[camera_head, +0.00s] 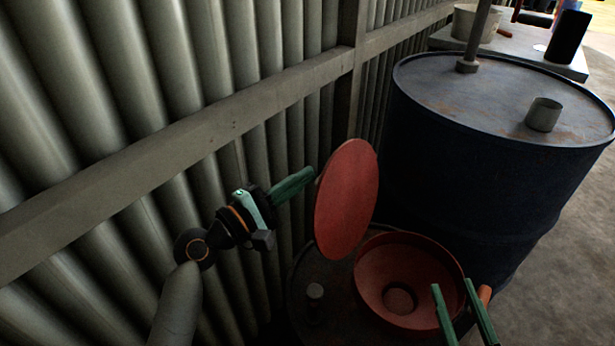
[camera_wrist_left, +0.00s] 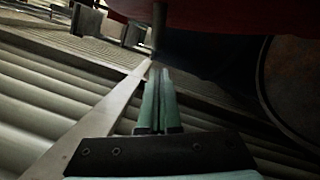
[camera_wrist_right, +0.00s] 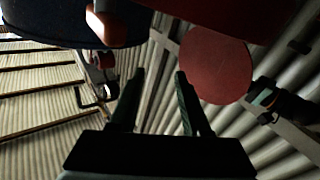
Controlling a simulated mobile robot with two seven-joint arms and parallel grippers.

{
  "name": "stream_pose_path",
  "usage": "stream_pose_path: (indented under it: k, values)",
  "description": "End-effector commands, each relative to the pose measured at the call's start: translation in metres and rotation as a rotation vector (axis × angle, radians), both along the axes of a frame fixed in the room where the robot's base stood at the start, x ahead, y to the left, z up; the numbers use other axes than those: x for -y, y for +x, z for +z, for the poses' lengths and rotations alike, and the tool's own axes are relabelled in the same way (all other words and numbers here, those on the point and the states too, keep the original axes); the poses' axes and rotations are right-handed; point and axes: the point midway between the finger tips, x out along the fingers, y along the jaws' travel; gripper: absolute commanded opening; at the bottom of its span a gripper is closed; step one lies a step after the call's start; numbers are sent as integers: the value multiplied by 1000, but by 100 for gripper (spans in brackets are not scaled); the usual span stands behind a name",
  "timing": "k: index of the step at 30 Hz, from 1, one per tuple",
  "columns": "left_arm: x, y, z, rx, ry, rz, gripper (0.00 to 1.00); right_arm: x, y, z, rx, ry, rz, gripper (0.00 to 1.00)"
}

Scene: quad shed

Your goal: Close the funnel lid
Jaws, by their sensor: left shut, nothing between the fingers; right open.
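The red round funnel lid (camera_head: 347,200) stands raised, close to upright, at the left rim of the red funnel (camera_head: 408,277), which is open on a dark drum. My left gripper (camera_head: 311,171) is shut and empty; its tips are at the lid's upper left edge, on the wall side, and I cannot tell whether they touch. My right gripper (camera_head: 452,285) is open and empty at the funnel's right front rim, near an orange handle (camera_head: 485,293). The lid also shows in the right wrist view (camera_wrist_right: 212,68), and the handle too (camera_wrist_right: 100,26).
A corrugated metal wall (camera_head: 120,110) with a rail runs close along the left. A large dark blue barrel (camera_head: 470,160) stands behind the funnel, with a small grey cup (camera_head: 543,115) on top. Concrete floor (camera_head: 565,265) is clear at the right.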

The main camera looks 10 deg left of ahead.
Motion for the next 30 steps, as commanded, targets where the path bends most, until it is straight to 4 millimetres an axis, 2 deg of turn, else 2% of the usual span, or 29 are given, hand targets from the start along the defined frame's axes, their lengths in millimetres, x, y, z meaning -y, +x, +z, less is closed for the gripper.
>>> stream_pose_path:
  k: [6,22,23,26,30]
  values:
    - [14,-6,6,-1,1,-1,0,1,0,-13,-56,0,-7,48]
    - [15,-6,9,3,12,0,0,1,1,-17,-81,0,-9,48]
    - [15,-7,9,5,16,0,0,1,1,-20,-97,-1,-11,48]
    - [16,-7,12,11,32,0,0,2,-3,-48,-202,-1,-23,48]
    - [17,-7,12,17,44,-1,0,3,-5,-61,-253,-1,-28,48]
